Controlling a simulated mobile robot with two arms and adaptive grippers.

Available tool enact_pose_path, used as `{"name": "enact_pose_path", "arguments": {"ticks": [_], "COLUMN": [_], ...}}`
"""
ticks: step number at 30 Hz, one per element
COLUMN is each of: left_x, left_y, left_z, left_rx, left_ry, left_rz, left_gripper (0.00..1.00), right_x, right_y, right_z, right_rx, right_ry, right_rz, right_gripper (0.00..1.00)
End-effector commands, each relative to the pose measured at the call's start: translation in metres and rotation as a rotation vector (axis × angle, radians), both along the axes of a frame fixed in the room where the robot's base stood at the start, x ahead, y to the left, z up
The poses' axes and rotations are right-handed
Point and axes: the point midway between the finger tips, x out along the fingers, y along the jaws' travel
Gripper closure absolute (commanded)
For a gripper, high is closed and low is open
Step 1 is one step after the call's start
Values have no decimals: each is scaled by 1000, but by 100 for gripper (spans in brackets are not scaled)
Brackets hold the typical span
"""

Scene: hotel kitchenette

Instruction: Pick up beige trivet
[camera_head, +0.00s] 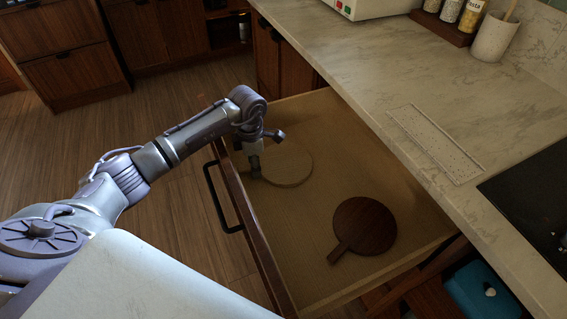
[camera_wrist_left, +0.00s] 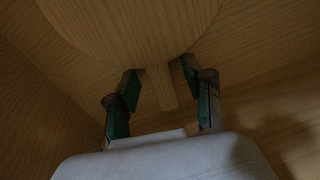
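The beige trivet (camera_head: 290,167) is a round, light wooden disc lying in the open drawer, near its front left. In the left wrist view the trivet (camera_wrist_left: 130,30) shows its disc at the top and a short straight handle pointing toward my gripper. My left gripper (camera_head: 256,168) reaches down into the drawer at the trivet's left edge. In the wrist view its two fingers are apart, one on each side of the handle, with gaps showing between them and the handle. The arm and gripper hide the handle in the head view. My right gripper is not in view.
The drawer (camera_head: 330,120) is pulled out, with its dark front panel and black handle (camera_head: 219,198) at left. A dark round board with a handle (camera_head: 365,225) lies in it. The counter (camera_head: 345,55) borders it at right. The drawer's middle is clear.

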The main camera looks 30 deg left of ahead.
Motion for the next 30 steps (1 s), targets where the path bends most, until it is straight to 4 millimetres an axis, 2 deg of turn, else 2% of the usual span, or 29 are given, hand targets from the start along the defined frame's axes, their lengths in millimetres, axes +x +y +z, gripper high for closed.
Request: {"name": "enact_pose_path", "arguments": {"ticks": [1,9,20,23,28,30], "left_x": [0,0,0,1,1,-3], "left_y": [0,0,0,1,1,-15], "left_z": [0,0,4,14,50,58], "left_rx": [0,1,0,1,1,-2], "left_ry": [0,1,-1,-2,-3,-1], "left_rz": [0,0,0,1,-1,-7], "left_gripper": [56,100,100,100,100,100], "right_x": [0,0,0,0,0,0], "right_y": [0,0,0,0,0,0], "right_z": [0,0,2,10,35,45], "right_rx": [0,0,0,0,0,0], "right_ry": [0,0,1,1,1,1], "right_rz": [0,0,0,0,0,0], "right_gripper": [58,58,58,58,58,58]}}
